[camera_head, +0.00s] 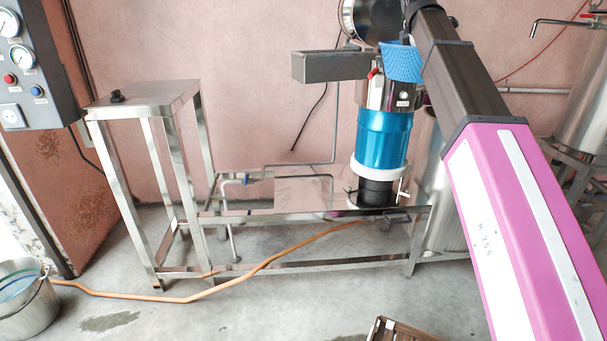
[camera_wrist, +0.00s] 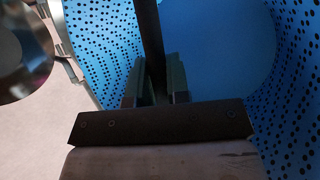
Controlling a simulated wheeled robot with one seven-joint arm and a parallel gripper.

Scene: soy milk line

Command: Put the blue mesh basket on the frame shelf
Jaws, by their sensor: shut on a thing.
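The blue mesh basket (camera_head: 401,62) is up in front of the grinder machine, at the end of my arm in the head view. It looks slightly tilted. In the wrist view its perforated blue wall (camera_wrist: 98,45) surrounds my gripper (camera_wrist: 158,82), whose fingers are shut on a part of the basket. The exact grip point is partly hidden by the gripper body. The steel frame (camera_head: 150,93) stands at the left, with a flat top and open legs; a small black object (camera_head: 117,96) sits on its top.
The grinder with a blue body (camera_head: 384,138) stands on a low steel bench (camera_head: 300,216). A steel trough (camera_head: 330,66) juts left from it. A gauge panel (camera_head: 36,70) hangs at the far left. A bucket (camera_head: 26,305) and an orange hose (camera_head: 170,299) are on the floor.

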